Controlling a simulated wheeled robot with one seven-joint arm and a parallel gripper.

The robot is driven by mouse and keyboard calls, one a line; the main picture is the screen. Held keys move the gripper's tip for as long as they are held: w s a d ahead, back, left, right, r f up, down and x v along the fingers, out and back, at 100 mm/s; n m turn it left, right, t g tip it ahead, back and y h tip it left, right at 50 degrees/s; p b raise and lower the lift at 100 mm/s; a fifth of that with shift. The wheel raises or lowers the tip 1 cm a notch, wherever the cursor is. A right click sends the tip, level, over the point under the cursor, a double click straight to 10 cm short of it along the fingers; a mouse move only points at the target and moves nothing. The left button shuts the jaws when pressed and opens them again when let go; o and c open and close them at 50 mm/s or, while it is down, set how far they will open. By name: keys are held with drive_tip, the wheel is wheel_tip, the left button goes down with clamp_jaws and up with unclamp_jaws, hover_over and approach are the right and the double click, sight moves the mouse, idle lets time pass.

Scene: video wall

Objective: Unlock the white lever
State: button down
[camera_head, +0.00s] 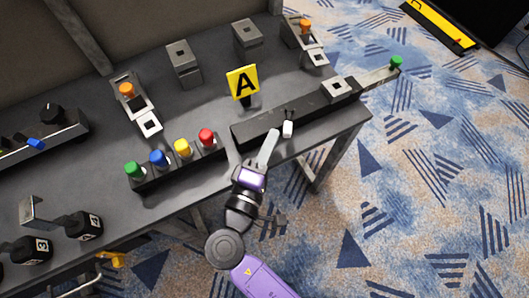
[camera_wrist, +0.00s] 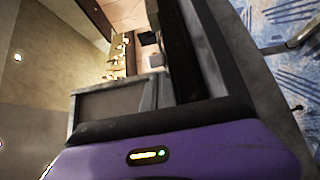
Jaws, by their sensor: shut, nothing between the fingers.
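The small white lever (camera_head: 287,129) sticks out at the front side of a long dark box (camera_head: 258,127), near two thin black prongs. My gripper (camera_head: 273,133) is shut and empty. I cannot tell whether the fingertips touch the box. The lever cannot be made out in the wrist view, where my purple wrist housing fills the lower part.
A bar with a green knob (camera_head: 396,63) extends from the box's right end past the table edge. A strip of coloured buttons (camera_head: 182,150) lies to the left. Carpet is open at right.

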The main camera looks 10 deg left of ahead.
drive_tip(key=shift+w+d, duration=0.15)
drive_tip(key=shift+w, duration=0.35)
drive_tip(key=shift+d, duration=0.15)
